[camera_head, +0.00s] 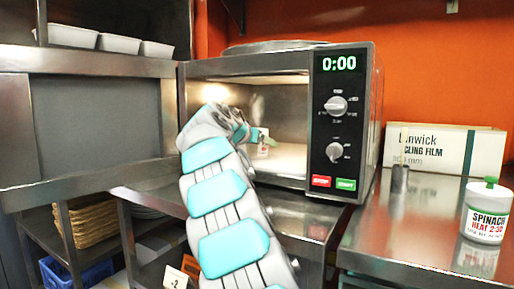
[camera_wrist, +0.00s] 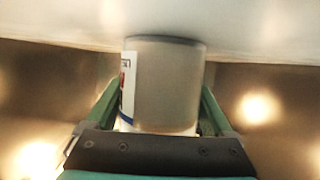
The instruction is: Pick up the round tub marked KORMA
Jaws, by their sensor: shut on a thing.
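A round tub (camera_wrist: 168,85) with a grey side and a white label edge with red and blue print sits between the two green fingers of my gripper (camera_wrist: 160,100) in the wrist view. The fingers are shut on it, one on each side. Its label is turned mostly away, so I cannot read KORMA on it. In the head view my arm reaches into the open microwave (camera_head: 346,120), and a small part of the tub (camera_head: 263,148) shows past my wrist inside the lit cavity. Whether its base touches the microwave floor is hidden.
The open microwave door (camera_head: 95,125) stands to the left of my arm. A tub marked SPINACH (camera_head: 487,212) stands on the steel counter (camera_head: 400,235) at the right. A cling film box (camera_head: 440,150) is behind it. The cavity walls and ceiling are close around my gripper.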

